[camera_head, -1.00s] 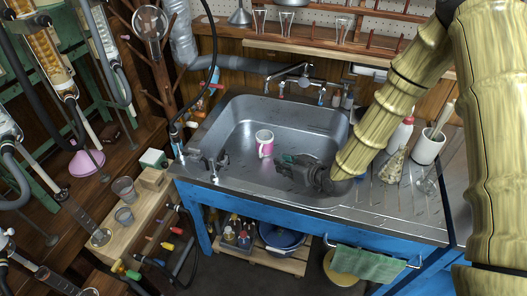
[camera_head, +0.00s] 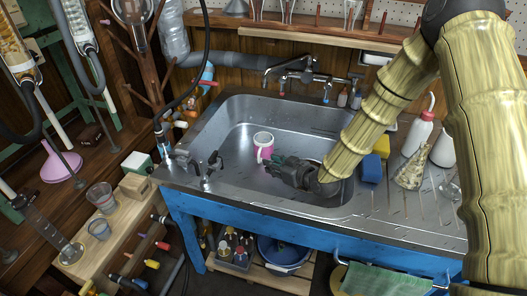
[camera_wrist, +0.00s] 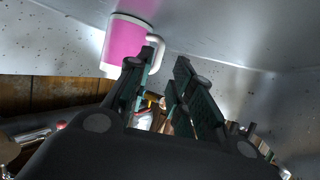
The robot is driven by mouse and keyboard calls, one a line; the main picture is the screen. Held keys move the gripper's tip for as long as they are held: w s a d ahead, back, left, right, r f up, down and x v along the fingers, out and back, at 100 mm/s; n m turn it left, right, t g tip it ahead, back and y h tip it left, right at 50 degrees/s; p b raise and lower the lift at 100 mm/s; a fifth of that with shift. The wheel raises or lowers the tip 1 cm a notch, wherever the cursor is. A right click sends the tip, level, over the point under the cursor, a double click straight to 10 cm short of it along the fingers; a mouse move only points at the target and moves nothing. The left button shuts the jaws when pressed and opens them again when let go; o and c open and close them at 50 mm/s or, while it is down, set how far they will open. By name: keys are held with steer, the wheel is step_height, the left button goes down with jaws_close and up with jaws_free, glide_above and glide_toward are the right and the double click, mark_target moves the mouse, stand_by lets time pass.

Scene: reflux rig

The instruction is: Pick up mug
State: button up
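A pink mug (camera_head: 263,150) with a white rim and white handle stands in the metal sink (camera_head: 225,135) in the head view. My gripper (camera_head: 272,161) is low in the sink, just right of and in front of the mug. In the wrist view the mug (camera_wrist: 126,42) is at the upper left, with its handle beside the tip of the left finger. The gripper's fingers (camera_wrist: 167,52) are apart with nothing between them. I cannot tell whether the left finger touches the handle.
Sink walls surround the mug and gripper. The faucet (camera_head: 305,75) is behind. A blue sponge (camera_head: 371,168), a yellow sponge (camera_head: 381,146), a flask (camera_head: 411,168) and a bottle (camera_head: 419,133) stand right of the basin. The basin's left part is clear.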

mark_target(260, 160)
steer(key=shift+x, duration=3.45)
steer(key=shift+d+f, duration=0.15)
steer(key=shift+d, duration=0.05)
jaws_close()
